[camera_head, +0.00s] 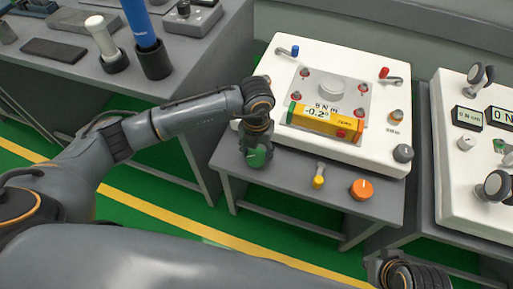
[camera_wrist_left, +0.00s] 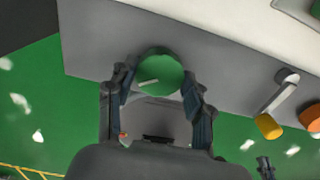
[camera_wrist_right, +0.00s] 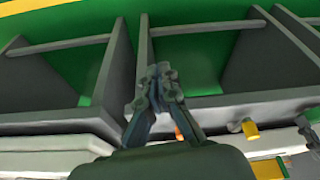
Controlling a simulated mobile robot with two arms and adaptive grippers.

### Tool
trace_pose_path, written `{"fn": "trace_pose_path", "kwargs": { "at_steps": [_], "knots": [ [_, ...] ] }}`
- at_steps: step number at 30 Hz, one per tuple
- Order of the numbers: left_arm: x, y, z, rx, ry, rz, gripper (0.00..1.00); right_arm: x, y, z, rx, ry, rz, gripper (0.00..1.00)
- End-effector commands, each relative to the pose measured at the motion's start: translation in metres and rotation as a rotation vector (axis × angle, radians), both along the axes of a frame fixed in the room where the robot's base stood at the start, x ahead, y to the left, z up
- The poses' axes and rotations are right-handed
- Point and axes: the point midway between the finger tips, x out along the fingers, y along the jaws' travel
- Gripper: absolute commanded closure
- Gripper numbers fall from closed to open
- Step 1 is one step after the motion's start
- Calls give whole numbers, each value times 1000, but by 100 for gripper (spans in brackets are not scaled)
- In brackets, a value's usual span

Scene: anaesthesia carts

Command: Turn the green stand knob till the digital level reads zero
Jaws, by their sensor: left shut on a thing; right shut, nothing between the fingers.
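The green knob (camera_wrist_left: 158,76) sits at the left end of the stand's front edge, with a light pointer line on its face. My left gripper (camera_wrist_left: 158,92) is shut around it, one finger on each side. In the head view the green knob (camera_head: 257,157) shows just below my left gripper (camera_head: 256,148), which partly covers it. The yellow digital level (camera_head: 325,121) lies on the plate of the white unit and reads -0.2°. My right gripper (camera_wrist_right: 158,82) is shut and empty, low in front of the stand; in the head view it is at the bottom right edge.
A yellow-tipped lever (camera_head: 318,176) and an orange knob (camera_head: 361,189) sit along the stand's front, right of the green knob. The white unit (camera_head: 285,55) bears several small knobs and levers. A bench with a blue cylinder (camera_head: 139,22) stands left, another white panel (camera_head: 447,185) right.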

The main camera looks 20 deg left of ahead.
Motion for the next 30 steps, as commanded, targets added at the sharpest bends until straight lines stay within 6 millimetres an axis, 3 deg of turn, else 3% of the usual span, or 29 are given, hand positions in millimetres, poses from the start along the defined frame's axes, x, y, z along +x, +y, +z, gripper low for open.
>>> {"fn": "trace_pose_path", "kwargs": {
  "at_steps": [8, 18, 30],
  "knots": [
    [-1, 0, 2, 0, 3, 264, 80, 1, 0, 21, 1, -5, 0, 100],
    [-1, 1, 3, 2, 3, 584, 80, 17, 4, -64, -1, 43, 6, 100],
    [-2, 1, 1, 2, 3, 874, 80, 6, 4, -143, -3, 81, 14, 100]
  ]
}}
